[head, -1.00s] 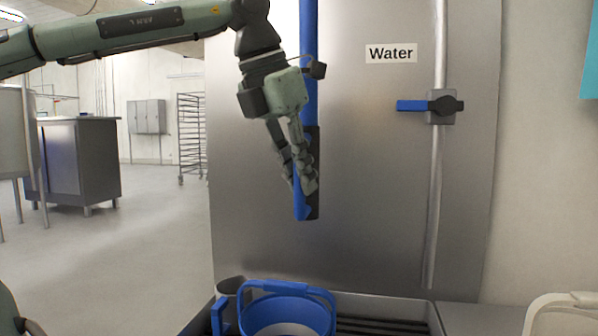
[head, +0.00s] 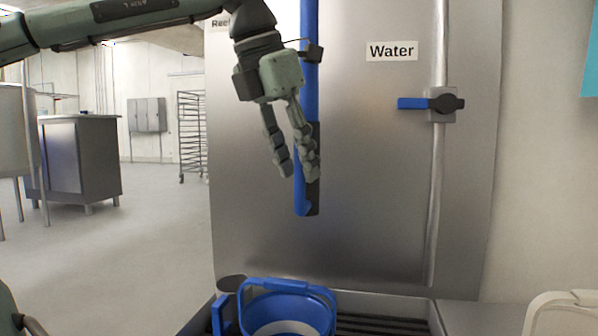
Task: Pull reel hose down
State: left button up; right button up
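The reel hose (head: 310,80) hangs straight down in front of the steel panel as a blue tube with a black and blue nozzle end (head: 313,198). My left gripper (head: 297,172) is beside the lower end of the hose, its fingers pointing down. The fingers are spread apart, with a gap between them, and overlap the nozzle's left side in the picture. I cannot tell whether a finger touches it. My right gripper is not in view.
A blue bucket (head: 322,303) stands on a dark grated tray (head: 385,301) below the hose. A blue-handled valve (head: 445,104) sits on a vertical pipe at the right, near a "Water" sign (head: 391,51). Open floor lies to the left.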

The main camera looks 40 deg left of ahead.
pick_arm(q)
jog(key=v, duration=1)
jog(key=shift+s+f, duration=0.1)
